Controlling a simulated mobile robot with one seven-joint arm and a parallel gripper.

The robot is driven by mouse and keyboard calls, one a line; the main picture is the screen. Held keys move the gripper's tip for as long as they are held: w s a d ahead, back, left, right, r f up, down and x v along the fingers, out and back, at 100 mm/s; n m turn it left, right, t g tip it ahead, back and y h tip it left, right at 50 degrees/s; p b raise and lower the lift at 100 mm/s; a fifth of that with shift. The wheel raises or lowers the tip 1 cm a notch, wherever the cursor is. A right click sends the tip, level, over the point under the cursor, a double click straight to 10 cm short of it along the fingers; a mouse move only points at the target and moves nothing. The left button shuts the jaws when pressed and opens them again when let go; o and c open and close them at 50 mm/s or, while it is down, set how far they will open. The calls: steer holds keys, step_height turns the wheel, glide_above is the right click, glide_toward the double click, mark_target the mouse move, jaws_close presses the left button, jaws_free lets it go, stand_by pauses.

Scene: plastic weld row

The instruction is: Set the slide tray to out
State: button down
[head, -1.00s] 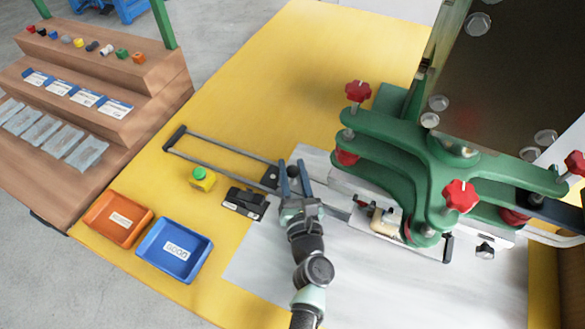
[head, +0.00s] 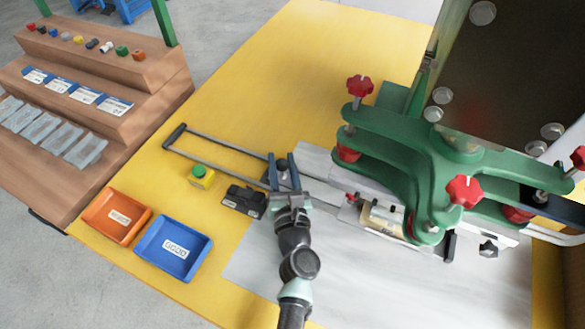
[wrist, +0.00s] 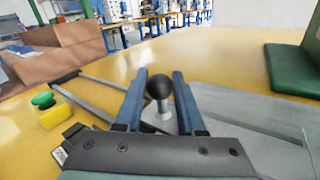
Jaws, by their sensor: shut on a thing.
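The slide tray (head: 352,217) is a pale plate with a fixture and a tan part on it, partly under the green press head. A grey bar runs from it leftward to a black ball knob (wrist: 158,87). My gripper (head: 282,167) is shut on this knob, with its blue fingers on either side of it in the wrist view. Two thin rails with a dark end bar (head: 174,136) extend to the left of the gripper over the yellow table. The rest of the tray under the press is hidden.
The green press (head: 420,150) with red knobs stands right of my gripper. A black box (head: 244,201) and a yellow box with a green button (head: 201,177) sit close on the left. Orange (head: 116,216) and blue (head: 174,247) bins lie front left. The upper table is clear.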

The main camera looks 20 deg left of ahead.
steer(key=shift+a, duration=0.9)
steer(key=c, duration=0.5)
jaws_free()
steer(key=shift+d, duration=0.15)
steer(key=p+v, duration=0.1)
steer(key=v, duration=1.2)
